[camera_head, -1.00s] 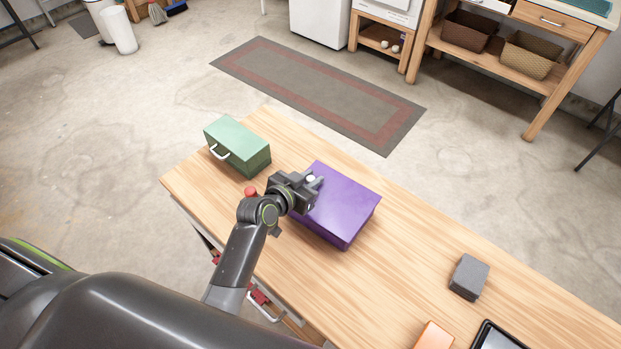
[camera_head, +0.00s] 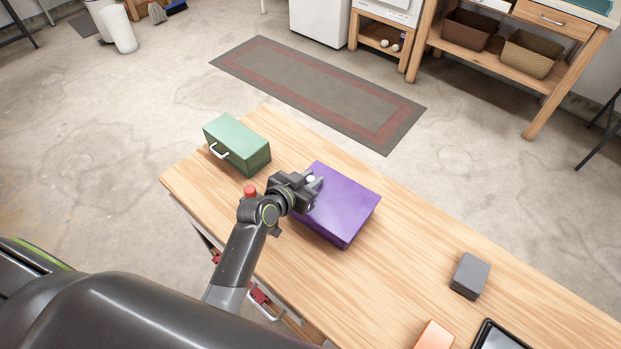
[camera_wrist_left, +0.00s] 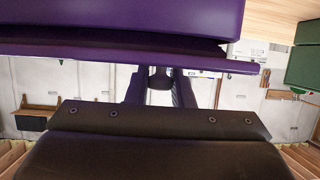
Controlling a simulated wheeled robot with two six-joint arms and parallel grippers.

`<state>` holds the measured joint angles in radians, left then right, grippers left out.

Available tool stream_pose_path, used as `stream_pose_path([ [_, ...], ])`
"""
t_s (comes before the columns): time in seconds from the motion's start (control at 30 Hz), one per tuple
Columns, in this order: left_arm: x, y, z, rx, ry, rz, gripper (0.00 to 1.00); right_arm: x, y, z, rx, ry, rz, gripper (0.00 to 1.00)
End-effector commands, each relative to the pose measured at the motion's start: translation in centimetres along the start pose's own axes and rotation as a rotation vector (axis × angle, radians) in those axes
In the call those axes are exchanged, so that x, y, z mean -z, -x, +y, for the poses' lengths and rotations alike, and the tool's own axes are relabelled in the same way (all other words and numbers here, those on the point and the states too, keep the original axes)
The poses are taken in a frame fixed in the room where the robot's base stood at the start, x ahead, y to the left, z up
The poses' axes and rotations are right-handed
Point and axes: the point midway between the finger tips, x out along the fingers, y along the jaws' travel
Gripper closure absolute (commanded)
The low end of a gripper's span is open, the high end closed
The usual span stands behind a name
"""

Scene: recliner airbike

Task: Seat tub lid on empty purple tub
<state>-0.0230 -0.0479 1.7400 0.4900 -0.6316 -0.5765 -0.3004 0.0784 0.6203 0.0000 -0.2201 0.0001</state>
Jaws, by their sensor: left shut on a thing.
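The purple tub (camera_wrist_left: 120,22) stands on the wooden bench, with the purple tub lid (camera_head: 345,204) over its top. My left gripper (camera_head: 316,182) is shut on the lid's small white knob (camera_head: 311,179), above the lid's left part. In the left wrist view the gripper's fingers (camera_wrist_left: 160,88) reach to the lid, which shows as a thin purple strip (camera_wrist_left: 120,60). A dark line runs between lid and tub there; I cannot tell whether they touch. The tub's inside is hidden. My right gripper is not in view.
A green box (camera_head: 238,143) with a white handle stands at the bench's far left end. A grey block (camera_head: 470,275), an orange block (camera_head: 434,336) and a dark tablet-like thing (camera_head: 496,336) lie at the right. The bench between tub and grey block is clear.

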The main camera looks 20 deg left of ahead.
Motion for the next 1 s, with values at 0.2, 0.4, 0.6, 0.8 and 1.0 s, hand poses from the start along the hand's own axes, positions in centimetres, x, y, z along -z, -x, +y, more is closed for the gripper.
stream_pose_path([
  [0.2,0.0,0.0,0.0,0.0,0.0,0.0,0.78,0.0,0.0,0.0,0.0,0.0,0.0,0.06],
  [0.4,0.0,0.0,0.0,0.0,0.0,0.0,0.54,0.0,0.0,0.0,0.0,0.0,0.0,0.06],
  [0.6,0.0,0.0,0.0,0.0,-0.001,0.0,0.54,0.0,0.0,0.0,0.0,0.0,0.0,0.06],
  [0.8,-0.1,0.8,-0.1,0.001,0.0,0.0,0.54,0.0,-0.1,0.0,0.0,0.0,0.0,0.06],
  [1.0,-0.2,3.5,-0.1,0.002,0.0,0.0,0.54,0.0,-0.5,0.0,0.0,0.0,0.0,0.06],
])
